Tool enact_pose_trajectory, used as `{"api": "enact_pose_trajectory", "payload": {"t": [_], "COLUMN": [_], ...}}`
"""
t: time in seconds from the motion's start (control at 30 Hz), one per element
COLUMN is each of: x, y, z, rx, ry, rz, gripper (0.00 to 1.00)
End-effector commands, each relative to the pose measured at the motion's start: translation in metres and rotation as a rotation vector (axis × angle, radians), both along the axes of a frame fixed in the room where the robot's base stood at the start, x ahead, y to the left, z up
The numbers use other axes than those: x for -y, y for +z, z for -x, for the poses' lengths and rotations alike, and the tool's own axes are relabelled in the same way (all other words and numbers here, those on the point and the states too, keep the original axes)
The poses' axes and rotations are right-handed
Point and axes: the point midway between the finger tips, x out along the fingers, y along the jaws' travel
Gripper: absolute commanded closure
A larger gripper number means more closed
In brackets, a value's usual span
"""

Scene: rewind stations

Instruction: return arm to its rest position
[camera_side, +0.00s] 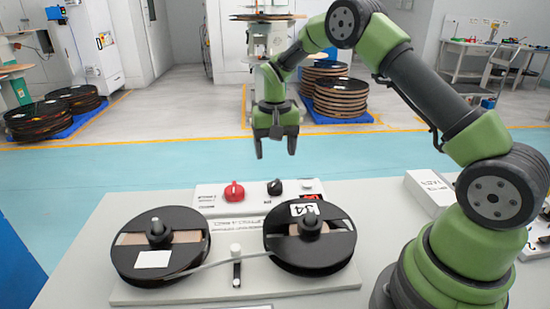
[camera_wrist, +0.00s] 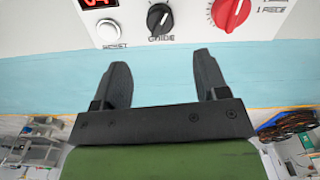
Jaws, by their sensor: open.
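My gripper (camera_side: 275,146) hangs open and empty, fingers down, above and behind the rewind station in the side view. In the wrist view my gripper (camera_wrist: 163,85) shows two dark fingers spread apart with nothing between them. My green and black arm arches in from the right. The left black reel (camera_side: 190,258) and the right black reel (camera_side: 325,262) sit on their spindles on the station plate. A strip of tape runs between them past a small guide post (camera_side: 236,265). My gripper touches none of these.
The control panel (camera_side: 205,198) stands behind the reels, with a red knob (camera_side: 234,192), a black knob (camera_side: 274,187) and a red display (camera_side: 308,197). A white box (camera_side: 430,190) lies at right. Stacked reels (camera_side: 340,95) stand on the floor behind. Air around my gripper is clear.

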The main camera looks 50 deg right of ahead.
Motion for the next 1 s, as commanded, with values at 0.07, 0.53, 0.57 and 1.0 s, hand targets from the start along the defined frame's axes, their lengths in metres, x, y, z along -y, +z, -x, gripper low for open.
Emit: {"api": "enact_pose_trajectory", "payload": {"t": [0.07,0.53,0.57,1.0], "x": [0.000,-0.023,-0.028,-0.091], "y": [0.001,0.069,0.082,0.193], "z": [0.000,0.016,0.021,0.143], "rx": [0.000,0.108,0.129,0.430], "ry": [0.000,0.049,0.059,0.203], "rz": [0.000,-0.005,-0.006,-0.041], "gripper": [0.33,0.33,0.33,0.33]}}
